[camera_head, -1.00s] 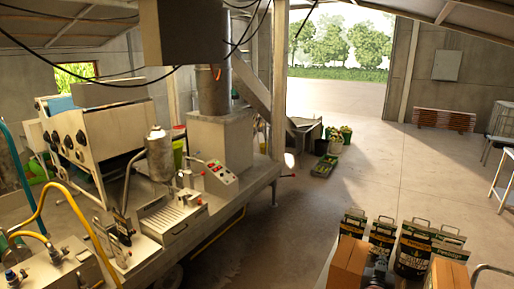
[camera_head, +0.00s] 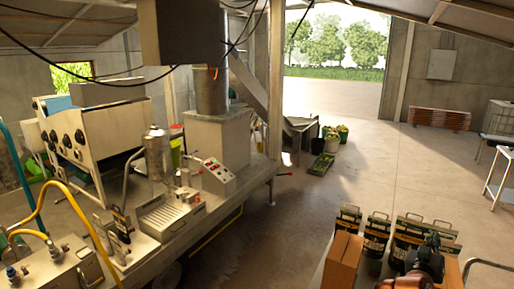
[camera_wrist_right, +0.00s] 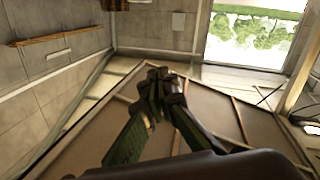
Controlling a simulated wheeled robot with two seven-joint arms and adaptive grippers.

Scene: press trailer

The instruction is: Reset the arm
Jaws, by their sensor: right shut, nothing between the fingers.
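My right gripper (camera_head: 428,246) is at the lower right of the head view, in front of the dark bags and right of a cardboard box. It looks shut and holds nothing. In the right wrist view its green-black fingers (camera_wrist_right: 158,82) meet at their tips, with roof panels behind them. The wrist picture appears upside down, with the doorway at the upper right. My left gripper is not in view.
Several dark bags with handles (camera_head: 376,238) and a cardboard box (camera_head: 342,262) stand close to my right gripper. A trailer with machines (camera_head: 222,150) fills the left. The concrete floor (camera_head: 380,170) is largely clear towards the open doorway. A slatted bench (camera_head: 440,118) stands by the far wall.

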